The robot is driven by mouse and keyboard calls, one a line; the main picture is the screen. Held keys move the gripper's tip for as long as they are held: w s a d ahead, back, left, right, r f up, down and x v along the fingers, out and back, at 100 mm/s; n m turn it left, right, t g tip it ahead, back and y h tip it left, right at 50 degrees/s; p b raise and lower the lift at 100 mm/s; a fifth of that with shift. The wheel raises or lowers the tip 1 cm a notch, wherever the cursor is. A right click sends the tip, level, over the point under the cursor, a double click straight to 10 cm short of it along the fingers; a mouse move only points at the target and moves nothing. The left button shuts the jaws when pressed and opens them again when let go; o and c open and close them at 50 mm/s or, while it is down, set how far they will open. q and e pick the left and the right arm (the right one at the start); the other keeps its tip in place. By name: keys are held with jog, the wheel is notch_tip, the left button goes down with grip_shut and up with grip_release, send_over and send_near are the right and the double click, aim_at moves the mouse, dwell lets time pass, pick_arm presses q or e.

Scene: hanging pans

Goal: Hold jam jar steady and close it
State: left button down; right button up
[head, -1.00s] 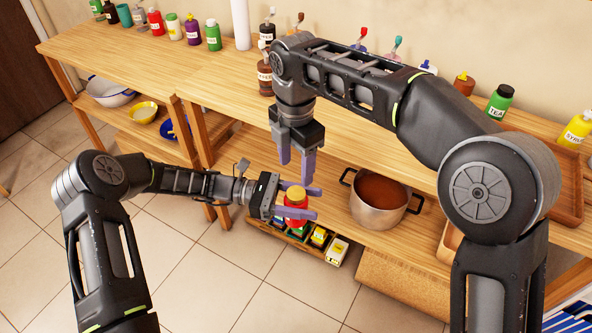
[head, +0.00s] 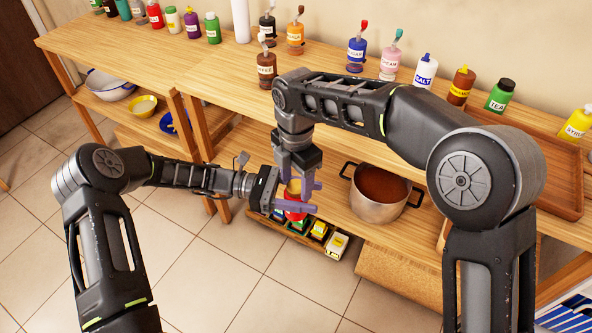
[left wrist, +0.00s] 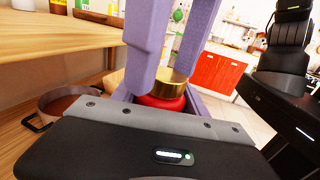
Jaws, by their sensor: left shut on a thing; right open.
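The red jam jar (head: 294,214) is upright in my left gripper (head: 301,198), whose purple fingers are shut on its sides. A gold lid (head: 294,188) sits on top of the jar; I cannot tell how tightly. In the left wrist view, the lid (left wrist: 174,82) shows above the red jar (left wrist: 160,102). My right gripper (head: 293,182) points down from above with its fingers open on either side of the lid. The right gripper's fingers (left wrist: 170,60) also show in the left wrist view. Contact between them and the lid cannot be made out.
A box of small jars (head: 320,231) is on the lower shelf under the grippers. A pot (head: 378,196) stands to the right on that shelf. Several labelled bottles line the counter (head: 215,75) at the back. A wooden tray (head: 553,195) is at the right.

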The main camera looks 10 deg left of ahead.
jog(key=shift+f, duration=0.15)
jog(key=shift+c, duration=0.3)
grip_shut()
dwell(0.3)
